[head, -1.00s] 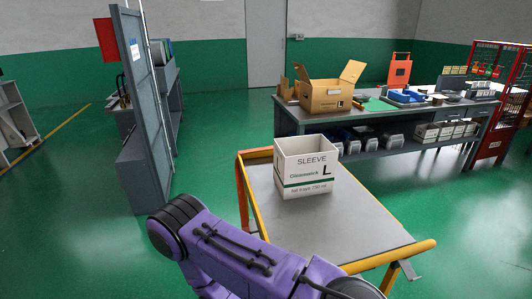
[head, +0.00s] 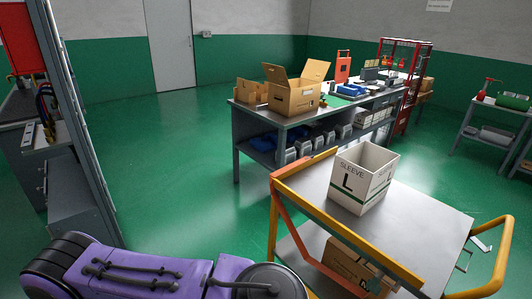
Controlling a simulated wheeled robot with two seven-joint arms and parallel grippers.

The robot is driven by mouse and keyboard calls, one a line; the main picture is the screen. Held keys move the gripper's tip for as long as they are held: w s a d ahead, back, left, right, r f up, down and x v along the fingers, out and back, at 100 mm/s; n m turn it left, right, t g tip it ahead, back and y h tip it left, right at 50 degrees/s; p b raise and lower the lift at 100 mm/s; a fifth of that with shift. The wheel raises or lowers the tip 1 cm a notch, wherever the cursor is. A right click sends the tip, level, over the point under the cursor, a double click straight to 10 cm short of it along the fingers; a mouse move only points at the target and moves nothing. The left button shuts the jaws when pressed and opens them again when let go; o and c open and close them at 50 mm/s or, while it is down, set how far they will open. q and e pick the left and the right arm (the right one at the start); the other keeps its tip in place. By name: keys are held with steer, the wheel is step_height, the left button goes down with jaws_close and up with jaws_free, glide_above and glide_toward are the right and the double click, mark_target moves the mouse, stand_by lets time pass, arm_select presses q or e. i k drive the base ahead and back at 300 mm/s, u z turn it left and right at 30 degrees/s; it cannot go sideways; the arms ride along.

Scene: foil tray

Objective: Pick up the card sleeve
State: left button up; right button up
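The card sleeve (head: 354,189) is a white, box-shaped, open-topped sleeve marked "SLEEVE" and "L" with a green stripe. It stands upright on the grey top of a cart with yellow-orange rails (head: 412,230), right of centre in the head view. Nothing is touching it from my side. A purple arm of mine crosses the bottom left, well short of the sleeve. Neither gripper shows in the frame.
A cardboard box (head: 368,268) sits on the cart's lower shelf. A workbench (head: 262,121) behind carries an open carton (head: 292,97). A grey cabinet (head: 80,190) stands at left. Green floor between cabinet and bench is clear.

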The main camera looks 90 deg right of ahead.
mark_target(362, 174)
steer(key=z, duration=1.35)
steer(key=i, duration=2.35)
steer(key=z, duration=3.15)
